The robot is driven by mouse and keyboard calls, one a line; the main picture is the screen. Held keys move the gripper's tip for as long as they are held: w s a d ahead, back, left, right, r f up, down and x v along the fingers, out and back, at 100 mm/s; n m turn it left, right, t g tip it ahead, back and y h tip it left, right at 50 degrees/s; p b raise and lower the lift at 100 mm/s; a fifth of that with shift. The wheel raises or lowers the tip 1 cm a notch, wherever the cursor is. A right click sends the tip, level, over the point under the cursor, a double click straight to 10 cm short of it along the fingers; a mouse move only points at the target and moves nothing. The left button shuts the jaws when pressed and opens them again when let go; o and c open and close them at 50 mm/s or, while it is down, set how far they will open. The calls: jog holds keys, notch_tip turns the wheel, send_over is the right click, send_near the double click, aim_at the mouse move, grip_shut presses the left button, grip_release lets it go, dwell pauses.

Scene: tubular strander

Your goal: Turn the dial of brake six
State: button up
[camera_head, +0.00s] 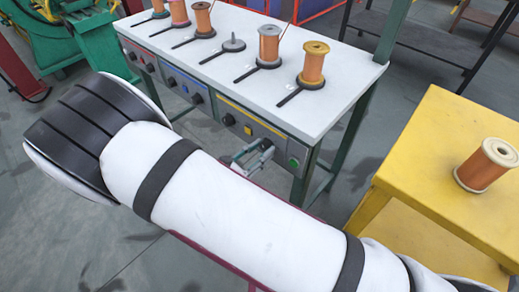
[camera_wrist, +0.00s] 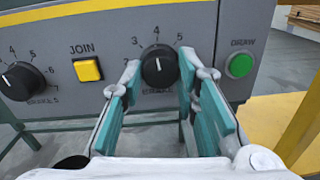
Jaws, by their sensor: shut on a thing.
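The black dial (camera_wrist: 158,68) sits on the grey panel in the middle of the wrist view, with numbers around it. Its white pointer line points about straight up, near the 4. The label under it is too blurred to read. My gripper (camera_wrist: 161,82) has its teal-padded fingers on the dial's left and right sides, shut on it. In the head view my gripper (camera_head: 252,157) is at the right end of the bench front and hides the dial there.
A yellow JOIN button (camera_wrist: 88,69) and another black dial (camera_wrist: 21,81) are to the left. A green button (camera_wrist: 240,65) is close on the right. Several spools stand on the white bench (camera_head: 345,80). A yellow table (camera_head: 425,150) with a copper spool (camera_head: 487,165) stands at right.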

jog(key=n+p, duration=0.1)
jog(key=n, duration=0.2)
jog(key=shift+p, duration=0.35)
jog(key=n+p, duration=0.1)
jog(key=n, duration=0.3)
jog(key=n+p, duration=0.1)
jog(key=n, duration=0.2)
jog(key=shift+s+d+n+t, duration=0.1)
jog(key=shift+n+t, duration=0.2)
jog(key=shift+n, duration=0.1)
jog(key=shift+f+n+p, duration=0.1)
jog(key=shift+n+p, duration=0.25)
jog(key=shift+n, duration=1.65)
jog(key=o, duration=1.2)
jog(key=shift+c, duration=0.2)
